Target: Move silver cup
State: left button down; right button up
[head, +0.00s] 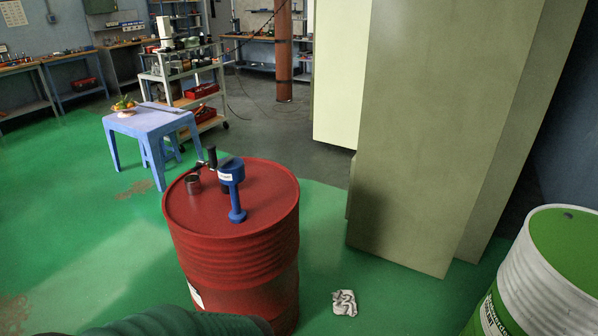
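Neither of my grippers shows in the head view.
A light blue table (152,120) with a bowl of fruit (123,106) stands behind left. A shelf cart (185,85) is farther back. A tall greenish cabinet (430,130) stands right. A green-and-white barrel (545,280) is lower right. A crumpled cloth (344,302) lies on the floor.

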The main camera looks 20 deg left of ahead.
aim_at(194, 188)
jog(key=i+j+z, duration=0.1)
jog(key=j+z, duration=0.3)
jog(key=j, duration=0.3)
jog(key=j+z, duration=0.45)
jog(key=j, duration=0.25)
jog(key=k+j+z, duration=0.15)
jog(key=j+z, duration=0.25)
jog(key=j, duration=0.3)
jog(key=k+j, duration=0.1)
jog(key=j, duration=0.4)
jog(key=k+j, duration=0.1)
jog(key=j, duration=0.4)
jog(key=k+j, duration=0.1)
jog(key=j, duration=0.4)
jog(key=k+j, duration=0.1)
jog(key=j, duration=0.35)
jog(key=k+j, duration=0.1)
jog(key=j, duration=0.4)
